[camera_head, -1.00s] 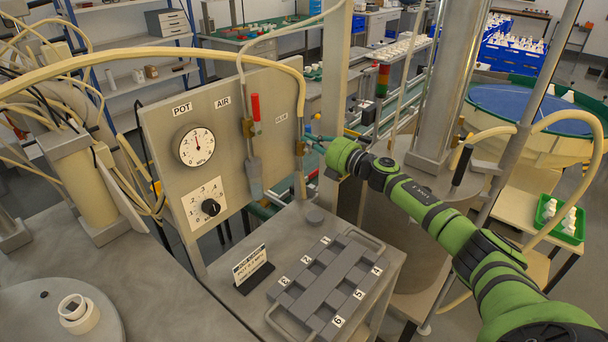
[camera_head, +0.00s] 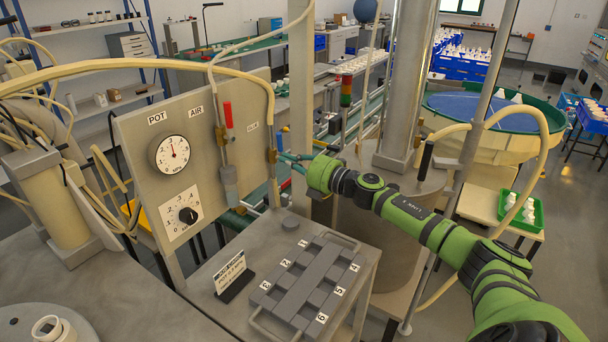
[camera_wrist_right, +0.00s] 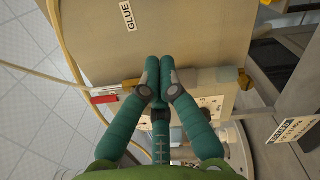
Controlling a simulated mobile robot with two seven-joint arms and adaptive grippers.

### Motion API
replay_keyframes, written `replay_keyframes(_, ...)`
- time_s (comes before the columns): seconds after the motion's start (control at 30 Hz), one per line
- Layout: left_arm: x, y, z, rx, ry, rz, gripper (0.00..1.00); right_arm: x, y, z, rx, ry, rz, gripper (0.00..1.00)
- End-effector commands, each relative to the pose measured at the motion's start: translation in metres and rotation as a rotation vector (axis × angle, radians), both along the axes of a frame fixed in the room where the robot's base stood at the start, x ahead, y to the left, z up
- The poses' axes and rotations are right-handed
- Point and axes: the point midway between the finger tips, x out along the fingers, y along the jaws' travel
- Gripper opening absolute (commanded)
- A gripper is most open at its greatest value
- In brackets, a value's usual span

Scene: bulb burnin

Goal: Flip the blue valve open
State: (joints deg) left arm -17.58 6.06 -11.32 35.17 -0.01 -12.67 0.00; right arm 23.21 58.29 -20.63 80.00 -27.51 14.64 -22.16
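The grey panel (camera_head: 140,140) carries AIR and GLUE labels. A brass fitting (camera_head: 272,156) is at its right edge, below GLUE, where the tan hose comes down. My right gripper (camera_head: 283,157) is right at this fitting, its teal fingers pointing left. In the right wrist view its fingertips (camera_wrist_right: 160,65) are drawn together in front of the panel, with a third finger between and below them. My left gripper is out of view.
A pressure gauge (camera_head: 171,154) and a black knob (camera_head: 187,215) are left on the panel. Below it, a grey slotted fixture (camera_head: 305,284) and a sign (camera_head: 230,270) sit on the bench. A metal post (camera_head: 405,80) and vessel (camera_head: 395,215) stand behind my right arm.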

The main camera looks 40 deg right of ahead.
Motion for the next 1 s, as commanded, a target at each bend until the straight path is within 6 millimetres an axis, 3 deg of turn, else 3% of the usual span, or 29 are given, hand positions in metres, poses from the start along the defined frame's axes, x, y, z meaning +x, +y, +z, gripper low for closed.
replay_keyframes(0.1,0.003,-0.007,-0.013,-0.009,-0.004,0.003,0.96,-0.019,-0.006,-0.006,-0.002,0.004,-0.002,0.00)
replay_keyframes(0.33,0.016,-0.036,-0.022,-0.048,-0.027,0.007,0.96,-0.041,-0.012,-0.004,0.000,0.002,-0.001,0.00)
replay_keyframes(0.63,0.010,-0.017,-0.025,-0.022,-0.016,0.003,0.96,-0.049,-0.014,0.000,0.001,0.000,0.000,0.00)
replay_keyframes(1.0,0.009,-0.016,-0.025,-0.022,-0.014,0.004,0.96,-0.049,-0.014,0.000,0.001,-0.001,0.000,0.00)
